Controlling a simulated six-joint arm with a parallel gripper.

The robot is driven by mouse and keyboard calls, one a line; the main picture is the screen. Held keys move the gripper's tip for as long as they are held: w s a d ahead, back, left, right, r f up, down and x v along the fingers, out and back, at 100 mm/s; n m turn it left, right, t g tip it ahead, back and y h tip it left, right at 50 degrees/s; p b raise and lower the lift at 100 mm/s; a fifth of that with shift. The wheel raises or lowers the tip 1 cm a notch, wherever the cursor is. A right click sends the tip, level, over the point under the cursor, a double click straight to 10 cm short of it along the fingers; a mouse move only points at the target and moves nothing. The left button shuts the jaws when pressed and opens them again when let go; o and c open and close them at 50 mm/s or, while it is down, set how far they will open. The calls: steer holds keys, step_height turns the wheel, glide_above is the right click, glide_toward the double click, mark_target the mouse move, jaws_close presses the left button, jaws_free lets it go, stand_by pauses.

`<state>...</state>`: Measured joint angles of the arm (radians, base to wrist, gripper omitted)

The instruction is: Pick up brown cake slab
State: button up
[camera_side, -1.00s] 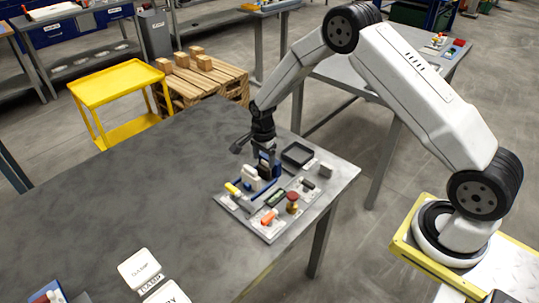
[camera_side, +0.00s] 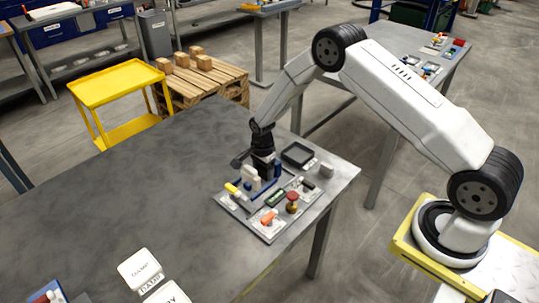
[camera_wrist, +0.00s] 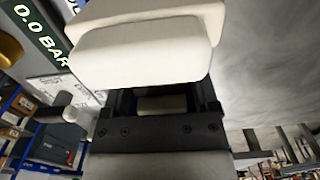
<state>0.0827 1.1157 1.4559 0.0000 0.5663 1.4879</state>
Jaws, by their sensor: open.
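My gripper (camera_side: 266,174) is over the filter press on the grey table, low among its parts. Its dark jaws also show in the wrist view (camera_wrist: 160,104); they are open. Cream press plates (camera_side: 250,173) stand upright just left of the gripper in the side view. In the wrist view a large cream plate (camera_wrist: 140,50) fills the top and hides part of the jaws. A smaller pale piece shows between the fingers, and I cannot tell whether they touch it. I cannot make out a brown cake slab in either view; it may be hidden by the plates or gripper.
A black tray (camera_side: 297,154) and a grey block (camera_side: 326,170) stand behind.

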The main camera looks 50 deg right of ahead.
stand_by(0.4)
steer(key=c, duration=0.9)
steer(key=shift+r, duration=0.15)
steer(key=shift+c, duration=0.2)
steer(key=shift+r, duration=0.4)
step_height(320, 180, up, 2)
steer(key=shift+s+r, duration=0.15)
steer(key=shift+r, duration=0.1)
steer(key=s+r, duration=0.9)
steer(key=s, duration=0.4)
steer(key=shift+s+a+r, duration=0.2)
steer(key=shift+s+a, duration=0.15)
steer(key=shift+a, duration=0.1)
